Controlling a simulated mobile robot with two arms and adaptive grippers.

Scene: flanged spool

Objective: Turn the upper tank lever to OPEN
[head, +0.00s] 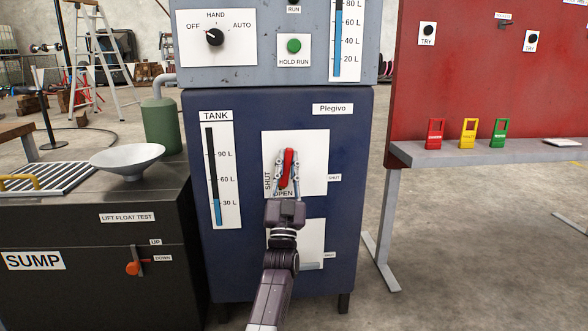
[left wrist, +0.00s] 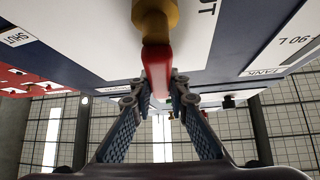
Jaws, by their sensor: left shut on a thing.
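The upper tank lever (head: 289,163) is a red handle on a white plate (head: 313,150) on the blue cabinet. It stands close to upright in the head view, slightly tilted, its lower end near the OPEN label (head: 283,193). A SHUT label (head: 268,181) runs sideways at the plate's left. My left gripper (head: 288,174) reaches up from below and is shut on the lever, a finger on each side. In the left wrist view the red lever (left wrist: 157,68) runs from a brass-coloured pivot (left wrist: 155,20) down between the fingertips (left wrist: 159,92). My right gripper is not in view.
A lower white plate (head: 313,235) is partly hidden by my left arm. The TANK gauge (head: 222,175) is left of the lever, its blue column near 30 L. The black SUMP bench (head: 90,240) stands left, and a grey shelf (head: 480,152) with coloured tags is right.

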